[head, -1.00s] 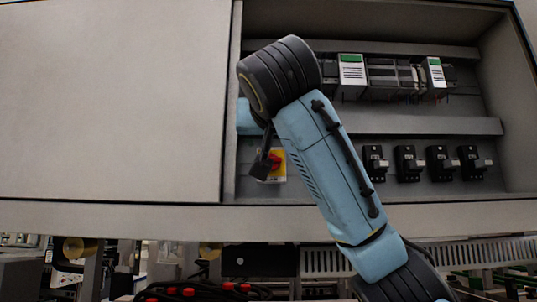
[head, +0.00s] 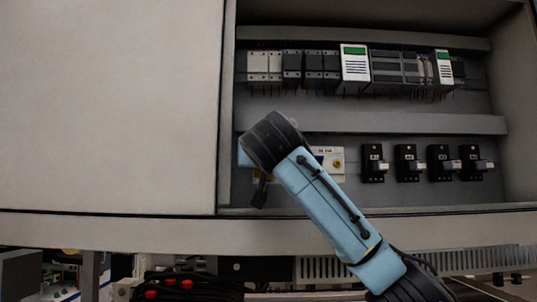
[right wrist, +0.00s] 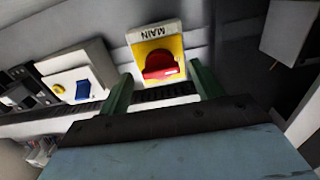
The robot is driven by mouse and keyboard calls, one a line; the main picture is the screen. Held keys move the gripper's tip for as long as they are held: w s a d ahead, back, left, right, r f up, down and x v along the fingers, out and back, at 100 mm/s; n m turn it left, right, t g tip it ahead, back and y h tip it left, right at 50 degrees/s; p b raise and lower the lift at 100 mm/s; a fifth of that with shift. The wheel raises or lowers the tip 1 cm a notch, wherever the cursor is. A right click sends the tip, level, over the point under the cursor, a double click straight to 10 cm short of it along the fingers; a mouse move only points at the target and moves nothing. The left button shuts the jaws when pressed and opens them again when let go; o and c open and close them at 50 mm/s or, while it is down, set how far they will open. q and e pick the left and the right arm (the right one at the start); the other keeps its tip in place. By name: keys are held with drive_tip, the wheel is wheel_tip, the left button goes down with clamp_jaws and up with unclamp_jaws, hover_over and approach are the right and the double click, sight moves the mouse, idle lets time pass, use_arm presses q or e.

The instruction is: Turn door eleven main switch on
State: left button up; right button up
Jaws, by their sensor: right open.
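The main switch (right wrist: 159,60) shows in the right wrist view as a yellow plate with a red rotary knob (right wrist: 161,66) and a white label reading MAIN, upside down there. My right gripper (right wrist: 161,72) is open, with one green finger on each side of the knob. Whether the fingers touch it cannot be told. In the head view my right arm covers most of the switch, and the dark gripper (head: 259,192) hangs at the lower left of the open cabinet. My left gripper is not in view.
A white box (right wrist: 78,86) with a blue rocker stands beside the switch. Several black breakers (head: 372,163) line the lower row, below modules (head: 355,65) on the upper rail. A grey panel (head: 110,105) covers the left. The cabinet's bottom ledge (head: 400,222) runs below.

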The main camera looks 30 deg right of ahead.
drive_tip(key=shift+w+d+f, duration=0.1)
drive_tip(key=shift+w, duration=0.1)
drive_tip(key=c, duration=1)
drive_tip(key=m+b, duration=0.5)
drive_tip(key=m, duration=1.2)
drive_tip(key=shift+m, duration=0.4)
drive_tip(key=o, duration=1)
